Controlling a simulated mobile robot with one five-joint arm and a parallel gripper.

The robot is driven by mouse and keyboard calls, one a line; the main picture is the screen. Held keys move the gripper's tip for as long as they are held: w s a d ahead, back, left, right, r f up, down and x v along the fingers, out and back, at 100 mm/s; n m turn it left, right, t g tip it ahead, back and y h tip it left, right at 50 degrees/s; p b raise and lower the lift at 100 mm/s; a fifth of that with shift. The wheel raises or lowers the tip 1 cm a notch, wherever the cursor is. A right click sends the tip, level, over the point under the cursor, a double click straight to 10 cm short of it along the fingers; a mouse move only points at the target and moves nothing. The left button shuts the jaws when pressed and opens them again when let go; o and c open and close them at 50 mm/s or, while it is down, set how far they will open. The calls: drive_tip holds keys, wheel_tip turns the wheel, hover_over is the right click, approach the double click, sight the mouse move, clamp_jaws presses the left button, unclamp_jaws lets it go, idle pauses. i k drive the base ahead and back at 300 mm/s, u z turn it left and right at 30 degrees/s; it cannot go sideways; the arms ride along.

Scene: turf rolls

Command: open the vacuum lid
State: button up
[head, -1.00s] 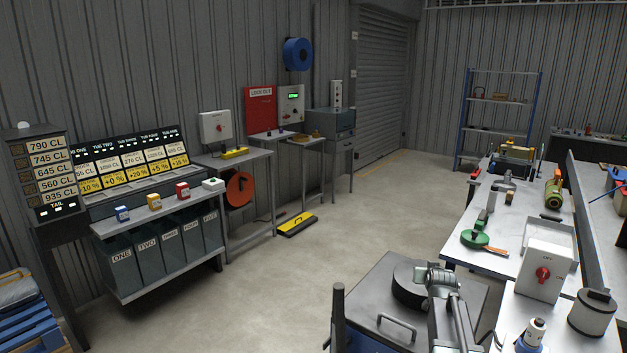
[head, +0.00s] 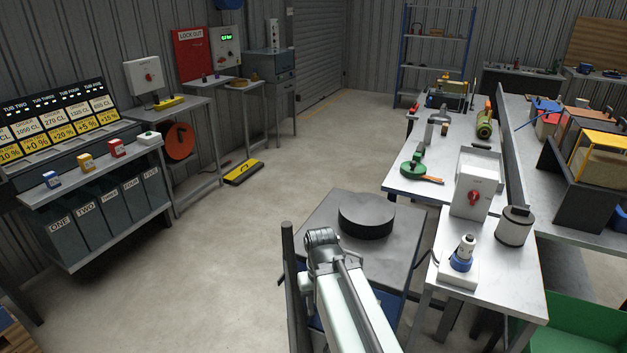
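No part in view can be made out for certain as the vacuum lid. A pale canister with a dark round top (head: 514,227) stands on the near right bench, its top seated on it. A grey flat top with a thick black disc (head: 366,217) on it lies just beyond my arm; I cannot tell whether it is part of the vacuum or of my own body. My metal arm comes up from the bottom edge and ends in view at a rounded joint. No gripper fingers can be seen, and nothing is seen held.
A green bin (head: 575,320) is at lower right. A yellow bar (head: 243,172) lies on the floor. The floor at left centre is clear.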

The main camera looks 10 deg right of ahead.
sight(380, 234)
drive_tip(key=u, duration=0.05)
drive_tip(key=k, duration=1.1)
drive_tip(key=u, duration=0.6)
drive_tip(key=i, duration=1.5)
drive_tip(key=z, duration=0.05)
